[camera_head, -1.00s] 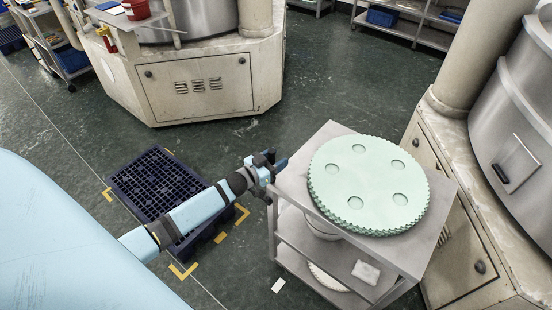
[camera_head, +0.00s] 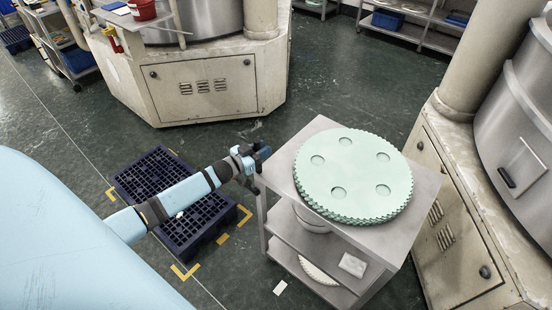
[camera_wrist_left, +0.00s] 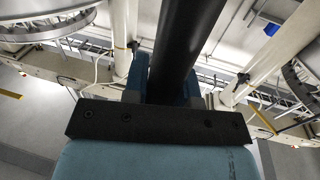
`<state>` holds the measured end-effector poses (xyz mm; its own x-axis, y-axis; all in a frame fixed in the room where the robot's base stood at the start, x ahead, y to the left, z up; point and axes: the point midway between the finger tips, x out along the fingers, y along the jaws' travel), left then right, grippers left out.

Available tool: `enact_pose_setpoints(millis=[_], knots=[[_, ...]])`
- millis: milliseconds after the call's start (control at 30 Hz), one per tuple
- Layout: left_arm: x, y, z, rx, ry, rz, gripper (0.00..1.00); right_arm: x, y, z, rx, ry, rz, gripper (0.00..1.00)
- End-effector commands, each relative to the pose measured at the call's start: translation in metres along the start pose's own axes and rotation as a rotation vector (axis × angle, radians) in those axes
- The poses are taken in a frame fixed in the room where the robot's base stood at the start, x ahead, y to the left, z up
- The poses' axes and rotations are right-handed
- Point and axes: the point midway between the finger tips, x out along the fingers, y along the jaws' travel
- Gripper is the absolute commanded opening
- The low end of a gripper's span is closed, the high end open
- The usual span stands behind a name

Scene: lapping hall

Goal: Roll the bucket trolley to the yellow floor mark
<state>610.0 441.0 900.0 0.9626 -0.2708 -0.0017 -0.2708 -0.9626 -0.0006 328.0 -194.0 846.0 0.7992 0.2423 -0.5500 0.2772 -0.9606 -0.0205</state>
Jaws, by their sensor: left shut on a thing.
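A grey metal trolley (camera_head: 422,200) stands right of centre in the head view. Stacked pale-green toothed discs lie on its top, and a pale round vessel, partly hidden, sits on the shelf below. My left gripper (camera_head: 258,153) is at the trolley's left edge. In the left wrist view a thick dark bar (camera_wrist_left: 186,40) runs between its fingers (camera_wrist_left: 168,80), and it is shut on this bar. How the bar joins the trolley is hidden. Yellow corner marks (camera_head: 186,271) lie on the floor around a dark blue pallet (camera_head: 150,185). My right gripper is not in view.
A cream machine base (camera_head: 205,90) stands behind, with a red bucket (camera_head: 141,10) on a stand beside it. Another machine (camera_head: 465,230) stands close to the trolley's right. Green floor is open behind the trolley. A small white piece (camera_head: 280,287) lies on the floor.

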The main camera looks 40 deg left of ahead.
Motion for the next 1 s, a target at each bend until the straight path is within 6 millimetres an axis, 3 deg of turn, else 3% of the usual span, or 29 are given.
enact_pose_setpoints(millis=[33,600,800,1000], knots=[[-0.003,-0.02,-0.001,0.009,0.0,-0.005,0.0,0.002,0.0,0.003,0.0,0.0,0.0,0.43],[-0.034,-0.175,0.002,0.008,0.003,-0.006,0.0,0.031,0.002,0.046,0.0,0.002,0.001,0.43],[-0.043,-0.222,0.002,0.008,0.003,-0.005,0.0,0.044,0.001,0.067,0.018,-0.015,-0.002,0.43],[-0.05,-0.255,0.002,0.004,0.004,-0.003,0.0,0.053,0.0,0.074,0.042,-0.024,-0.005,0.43]])
